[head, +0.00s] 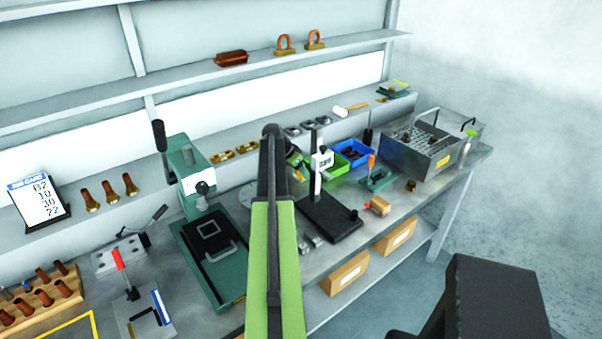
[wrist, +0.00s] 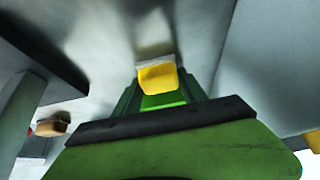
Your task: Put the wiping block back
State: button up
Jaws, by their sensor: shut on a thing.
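In the wrist view, a small yellow block with a pale grey far edge, which I take as the wiping block (wrist: 158,79), sits between the green fingers of my gripper (wrist: 160,92). My gripper is shut on it. A grey metal surface lies beyond the block; I cannot tell whether they touch. In the head view, my green and black arm reaches over the bench and hides most of the gripper and the block.
A black-based stand (head: 331,217) is right of my arm, and a green press (head: 207,250) left. Blue (head: 354,153) and green (head: 336,165) bins and a wire basket (head: 430,152) stand farther right. A wooden-bodied thing (head: 379,206) lies near the front edge.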

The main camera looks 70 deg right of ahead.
jog(key=o, duration=1.5)
jog(key=shift+r+p, duration=0.25)
jog(key=shift+p, duration=0.15)
jog(key=p+v, duration=1)
jog(key=v, duration=0.1)
jog(key=shift+w+a+r, duration=0.2)
jog(key=shift+a+r, duration=0.05)
